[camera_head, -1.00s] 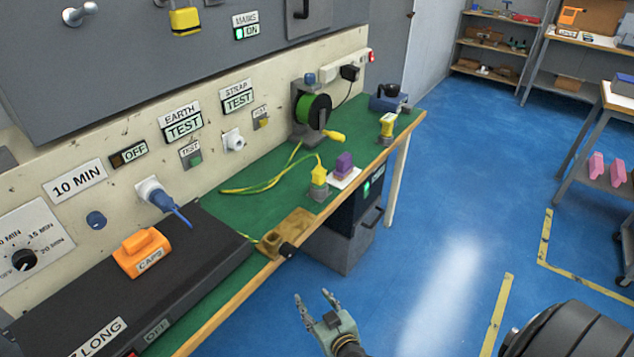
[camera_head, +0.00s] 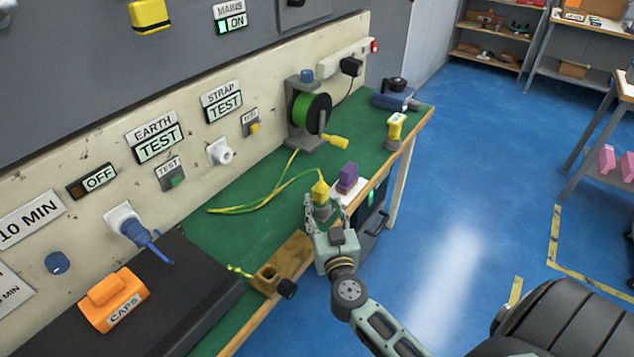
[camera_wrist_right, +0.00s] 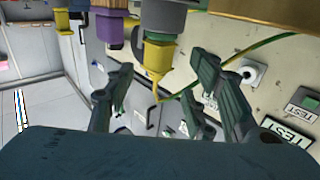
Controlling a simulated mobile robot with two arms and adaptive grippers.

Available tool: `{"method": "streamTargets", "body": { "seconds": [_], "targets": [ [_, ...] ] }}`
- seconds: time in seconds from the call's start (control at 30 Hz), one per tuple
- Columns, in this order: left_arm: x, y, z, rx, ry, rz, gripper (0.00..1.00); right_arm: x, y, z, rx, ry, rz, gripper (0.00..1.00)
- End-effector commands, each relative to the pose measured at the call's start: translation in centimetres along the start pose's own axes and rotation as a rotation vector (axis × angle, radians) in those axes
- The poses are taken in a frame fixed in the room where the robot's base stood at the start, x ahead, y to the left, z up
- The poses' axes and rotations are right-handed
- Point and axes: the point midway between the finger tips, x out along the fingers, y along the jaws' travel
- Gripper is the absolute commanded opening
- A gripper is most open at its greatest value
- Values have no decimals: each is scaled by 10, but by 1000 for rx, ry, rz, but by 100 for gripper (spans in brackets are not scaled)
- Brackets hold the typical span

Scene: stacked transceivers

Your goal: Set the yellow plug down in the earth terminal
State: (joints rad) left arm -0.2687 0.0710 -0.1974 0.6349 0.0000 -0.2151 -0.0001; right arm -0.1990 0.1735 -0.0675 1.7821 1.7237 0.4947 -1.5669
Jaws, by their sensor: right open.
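The yellow plug (camera_head: 320,190) stands upright in a small grey holder (camera_head: 322,211) near the bench's front edge, with a green-yellow cable running from it. My right gripper (camera_head: 323,212) is open at the bench edge, its fingers either side of the holder in the head view. In the right wrist view, which looks upside down, the plug (camera_wrist_right: 158,58) appears ahead between the open fingers (camera_wrist_right: 160,105); I see no grip on it. A brass block with a hole (camera_head: 292,262) sits on the bench front; I cannot tell whether it is the earth terminal. My left gripper is not in view.
A purple block (camera_head: 347,177) on a white pad stands right beside the plug. A green cable reel (camera_head: 311,114), another yellow-topped piece (camera_head: 396,126) and an orange CAPS box (camera_head: 112,300) are around. Green bench mat (camera_head: 245,225) is clear behind the brass block.

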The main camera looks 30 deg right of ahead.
Motion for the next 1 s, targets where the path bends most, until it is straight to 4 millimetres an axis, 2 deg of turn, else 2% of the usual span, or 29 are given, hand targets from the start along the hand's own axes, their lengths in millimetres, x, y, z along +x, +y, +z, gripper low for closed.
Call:
{"method": "streamTargets", "body": {
  "seconds": [0.1,0.3,0.43,0.6,0.73,0.83,1.0],
  "targets": [
    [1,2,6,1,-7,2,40,13,0,0,-1,1,1,49],
    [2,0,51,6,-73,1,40,37,2,1,0,2,0,49],
    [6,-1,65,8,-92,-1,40,58,4,2,1,3,2,49],
    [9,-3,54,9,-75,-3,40,74,3,2,0,1,0,49],
    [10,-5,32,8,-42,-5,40,76,3,1,0,0,0,49],
    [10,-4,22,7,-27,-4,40,75,3,1,0,0,0,49],
    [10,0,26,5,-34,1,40,75,3,1,0,0,0,35]
  ]
}}
